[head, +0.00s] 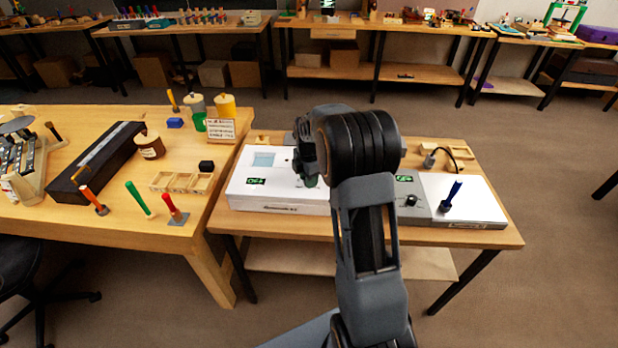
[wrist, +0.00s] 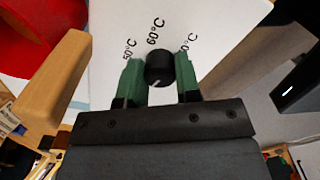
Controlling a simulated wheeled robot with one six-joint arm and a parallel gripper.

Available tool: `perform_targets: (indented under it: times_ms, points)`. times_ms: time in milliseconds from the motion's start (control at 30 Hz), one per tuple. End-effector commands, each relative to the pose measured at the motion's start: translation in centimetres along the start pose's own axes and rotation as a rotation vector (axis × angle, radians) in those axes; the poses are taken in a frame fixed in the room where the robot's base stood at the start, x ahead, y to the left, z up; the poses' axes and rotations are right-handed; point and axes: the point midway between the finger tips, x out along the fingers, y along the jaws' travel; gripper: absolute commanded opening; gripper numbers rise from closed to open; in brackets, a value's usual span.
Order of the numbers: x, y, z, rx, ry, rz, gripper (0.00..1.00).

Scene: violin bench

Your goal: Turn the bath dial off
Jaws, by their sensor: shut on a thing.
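The bath dial (wrist: 158,67) is a small round black knob on a white panel, with a pale pointer line on its lower part, towards my gripper in the wrist view. The labels 50°C, 60°C and a partly covered one lie on the opposite side. The green fingers of my gripper (wrist: 160,78) are shut on the dial, one at each side. The small green display (head: 256,181) on the box appears to read OFF.
Right of the bath, partly behind my arm, is a grey unit with a black knob (head: 411,201) and a display (head: 404,178). A blue-handled tool (head: 452,195) stands on a white surface beside it. A wooden block (wrist: 58,80) and a red object (wrist: 35,35) are close by.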

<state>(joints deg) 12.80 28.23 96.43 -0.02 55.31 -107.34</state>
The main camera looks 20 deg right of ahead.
Motion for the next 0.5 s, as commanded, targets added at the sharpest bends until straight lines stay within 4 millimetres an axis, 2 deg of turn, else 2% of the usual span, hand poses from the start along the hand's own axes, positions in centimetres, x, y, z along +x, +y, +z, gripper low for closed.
perform_targets:
  times_ms: [500]
  points:
    - [-0.07,0.02,-0.07,-0.46,0.001,0.001,0.07]
